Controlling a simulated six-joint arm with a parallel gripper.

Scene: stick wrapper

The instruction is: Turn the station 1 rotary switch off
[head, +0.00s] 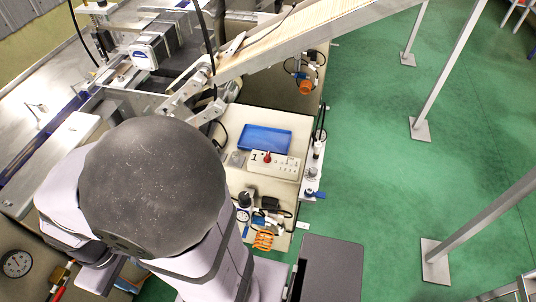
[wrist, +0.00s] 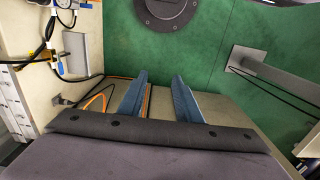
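The station 1 control box (head: 275,165) is a white panel marked "1" on the beige bench in the head view, right of my arm. A small red knob (head: 267,157), which looks like the rotary switch, sits on it near the "1". Its setting is too small to tell. In the wrist view my gripper (wrist: 160,80) shows two blue-grey fingers wide apart with nothing between them. The control box is not visible in the wrist view. In the head view my gripper is hidden behind my own arm.
A blue tray (head: 264,139) lies just behind the control box. A gauge, black parts and an orange coil (head: 263,240) crowd the bench in front of it. A sloped conveyor (head: 300,38) passes above the back. The green floor (head: 370,150) at right is open between metal legs.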

